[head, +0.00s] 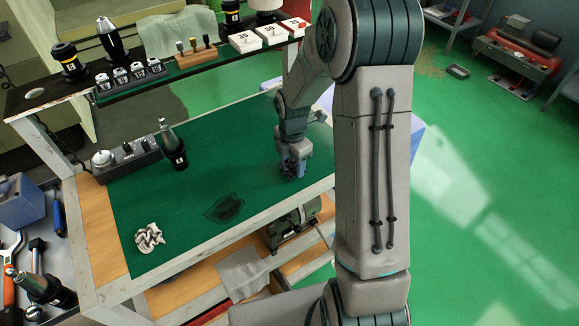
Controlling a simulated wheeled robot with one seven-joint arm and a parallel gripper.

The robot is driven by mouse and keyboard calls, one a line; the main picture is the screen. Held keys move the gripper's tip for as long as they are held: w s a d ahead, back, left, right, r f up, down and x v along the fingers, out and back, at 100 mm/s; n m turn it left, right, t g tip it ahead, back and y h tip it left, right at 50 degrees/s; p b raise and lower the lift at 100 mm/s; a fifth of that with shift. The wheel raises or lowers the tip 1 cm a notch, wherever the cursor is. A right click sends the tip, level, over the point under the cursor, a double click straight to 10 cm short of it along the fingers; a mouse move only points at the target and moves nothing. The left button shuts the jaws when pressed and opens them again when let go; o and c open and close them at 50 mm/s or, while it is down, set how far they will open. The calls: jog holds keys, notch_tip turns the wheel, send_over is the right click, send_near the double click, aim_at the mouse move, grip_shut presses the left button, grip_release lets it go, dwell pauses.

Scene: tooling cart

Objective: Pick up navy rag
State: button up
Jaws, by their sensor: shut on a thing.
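My gripper (293,166) points down over the right part of the green mat (235,150) on the cart. It is shut on a small dark bunched thing, the navy rag (288,173), which shows only partly at the fingertips. The fingers are small in the picture and hide much of the rag. I cannot tell whether the rag still touches the mat.
A pale knotted cloth (149,236) lies at the mat's front left. A black tool holder (173,150) stands near a grey block (126,158). The raised shelf (190,70) holds several tools and white boxes.

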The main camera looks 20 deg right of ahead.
aim_at(293, 163)
jog(key=shift+r, duration=0.1)
jog(key=shift+r, duration=0.6)
notch_tip(293, 163, up, 3)
jog(key=shift+d+f+b, duration=0.1)
jog(key=shift+b, duration=0.45)
jog(key=s+d+r+b, duration=0.1)
jog(key=s+d+r, duration=0.5)
jog(key=d, duration=0.3)
jog(key=shift+d+r, duration=0.35)
jog(key=shift+r, duration=0.05)
jog(key=shift+s, duration=0.1)
